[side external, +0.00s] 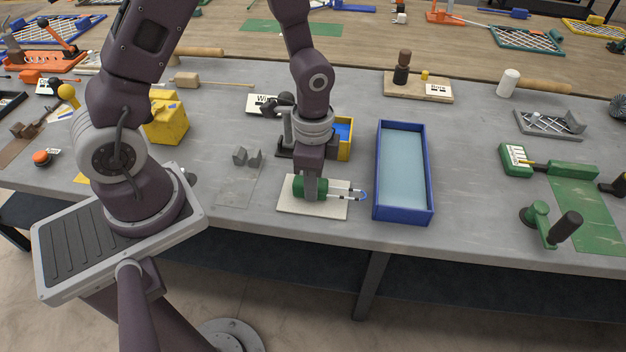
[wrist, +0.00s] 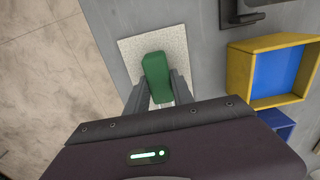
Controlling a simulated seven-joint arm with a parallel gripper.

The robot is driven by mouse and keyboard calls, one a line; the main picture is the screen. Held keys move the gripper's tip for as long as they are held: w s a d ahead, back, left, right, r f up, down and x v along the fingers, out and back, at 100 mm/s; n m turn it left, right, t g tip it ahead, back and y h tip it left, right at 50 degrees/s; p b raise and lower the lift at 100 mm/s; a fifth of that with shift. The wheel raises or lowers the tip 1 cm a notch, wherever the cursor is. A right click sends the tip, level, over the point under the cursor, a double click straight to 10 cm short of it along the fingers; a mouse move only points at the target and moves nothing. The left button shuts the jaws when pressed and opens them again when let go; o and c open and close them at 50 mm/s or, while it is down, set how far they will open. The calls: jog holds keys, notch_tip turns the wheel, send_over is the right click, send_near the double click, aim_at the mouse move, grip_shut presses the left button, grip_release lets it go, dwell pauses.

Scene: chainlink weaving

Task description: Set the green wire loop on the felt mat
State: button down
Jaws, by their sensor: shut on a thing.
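My gripper (side external: 310,197) points down over the pale felt mat (side external: 287,204) near the table's front edge. It is shut on a thick green piece (side external: 299,187), which I take for the green wire loop's handle. Two thin pale and dark prongs run from it to the right and end in a blue tip past the mat's right edge. In the wrist view the green piece (wrist: 157,70) lies between the fingers (wrist: 161,95), above the speckled mat (wrist: 134,50). I cannot tell whether it touches the mat.
A blue-walled tray (side external: 431,190) stands just right of the mat. A yellow and blue bin (side external: 346,138) is behind my gripper; it also shows in the wrist view (wrist: 244,75). Small grey blocks (side external: 247,157) lie to the left.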

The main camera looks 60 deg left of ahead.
jog(key=c, duration=1.1)
grip_release()
notch_tip(320, 180, up, 12)
jog(key=s+a+r+n+t, duration=0.1)
jog(key=s+r+n+t, duration=0.4)
jog(key=s+r+n, duration=0.4)
jog(key=s+r, duration=0.4)
jog(key=shift+s+a+t, duration=0.2)
jog(key=shift+s+t, duration=0.1)
jog(key=shift+s, duration=0.1)
jog(key=shift+r, duration=0.1)
